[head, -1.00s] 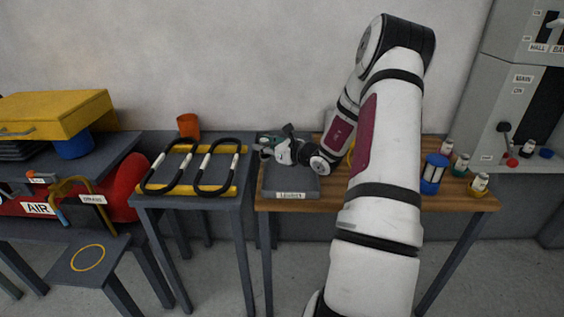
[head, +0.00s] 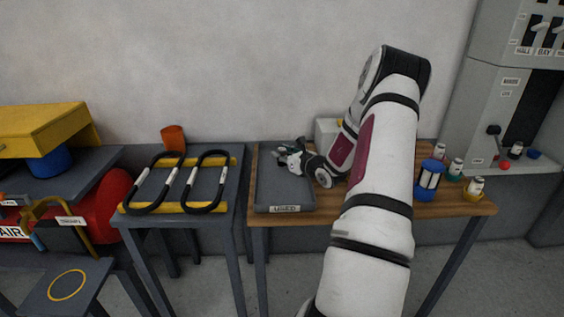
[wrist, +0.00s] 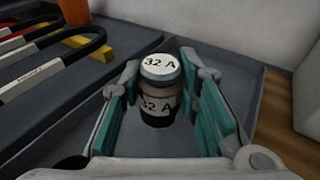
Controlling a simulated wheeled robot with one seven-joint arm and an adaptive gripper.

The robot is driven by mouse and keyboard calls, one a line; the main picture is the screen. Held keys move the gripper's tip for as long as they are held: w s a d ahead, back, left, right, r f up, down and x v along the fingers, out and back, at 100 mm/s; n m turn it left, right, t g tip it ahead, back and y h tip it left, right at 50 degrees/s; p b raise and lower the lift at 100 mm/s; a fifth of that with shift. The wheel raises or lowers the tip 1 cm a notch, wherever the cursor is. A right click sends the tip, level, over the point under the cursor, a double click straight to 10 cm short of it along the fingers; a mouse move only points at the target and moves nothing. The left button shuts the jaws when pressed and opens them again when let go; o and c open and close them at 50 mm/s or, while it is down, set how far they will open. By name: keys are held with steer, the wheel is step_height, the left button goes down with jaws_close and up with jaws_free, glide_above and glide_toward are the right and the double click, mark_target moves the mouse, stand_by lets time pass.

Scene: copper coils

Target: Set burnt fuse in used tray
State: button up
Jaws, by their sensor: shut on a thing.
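The fuse (wrist: 160,85) has a grey cap and a white "32 A" label, with a dark brownish body. It stands upright between the green pads of my gripper (wrist: 162,108), which is shut on it. In the head view my gripper (head: 282,157) is over the back part of the dark grey tray (head: 284,194) on the wooden table. The tray also shows in the wrist view (wrist: 242,92), below and around the fuse. I cannot tell whether the fuse touches the tray floor. The fuse is too small to make out in the head view.
Left of the tray stands a grey table with black loops on yellow bars (head: 180,205) and an orange cup (head: 173,138). A grey cabinet (head: 485,105) is at the right.

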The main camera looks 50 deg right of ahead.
steer(key=shift+f, duration=1.3)
steer(key=shift+f, duration=0.1)
steer(key=o, duration=1.2)
steer(key=shift+c, duration=0.2)
